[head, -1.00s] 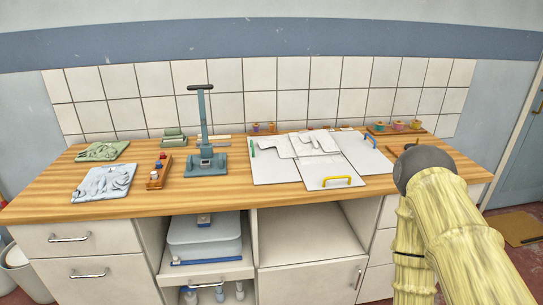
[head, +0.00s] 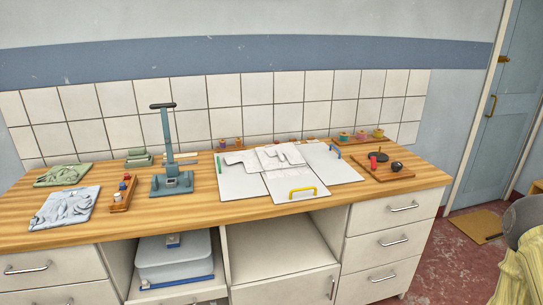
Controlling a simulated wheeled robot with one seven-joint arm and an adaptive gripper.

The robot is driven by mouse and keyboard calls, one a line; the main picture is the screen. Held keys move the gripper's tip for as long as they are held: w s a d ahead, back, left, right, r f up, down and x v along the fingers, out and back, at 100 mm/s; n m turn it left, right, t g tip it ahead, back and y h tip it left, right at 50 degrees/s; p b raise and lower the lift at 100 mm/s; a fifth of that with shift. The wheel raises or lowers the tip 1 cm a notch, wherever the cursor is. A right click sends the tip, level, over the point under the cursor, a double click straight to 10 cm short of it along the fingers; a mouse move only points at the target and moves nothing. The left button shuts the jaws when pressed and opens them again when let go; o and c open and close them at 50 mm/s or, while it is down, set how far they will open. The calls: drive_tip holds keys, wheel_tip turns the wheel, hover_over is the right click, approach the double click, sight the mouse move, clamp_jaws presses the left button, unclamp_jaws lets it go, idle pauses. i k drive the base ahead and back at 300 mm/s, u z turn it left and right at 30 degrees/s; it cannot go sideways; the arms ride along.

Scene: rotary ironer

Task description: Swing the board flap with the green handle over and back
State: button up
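A white folding board lies on the wooden worktop. Its left flap (head: 240,186) lies flat and has the green handle (head: 219,165) on its far left side. The middle lower flap (head: 290,182) has a yellow handle (head: 302,191). The right flap (head: 335,168) has a blue handle (head: 336,151). A pale folded garment (head: 280,156) lies across the back of the board and overlaps the flaps.
A teal press (head: 170,182) with an upright lever stands left of the board. A small wooden tray (head: 123,195) and folded cloths (head: 65,205) lie further left. A wooden board (head: 378,176) with small items lies to the right. Bare worktop (head: 215,207) shows in front.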

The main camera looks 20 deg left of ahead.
sight(234, 182)
drive_tip(key=z, duration=0.35)
drive_tip(key=i, duration=0.4)
drive_tip(key=u, duration=1.45)
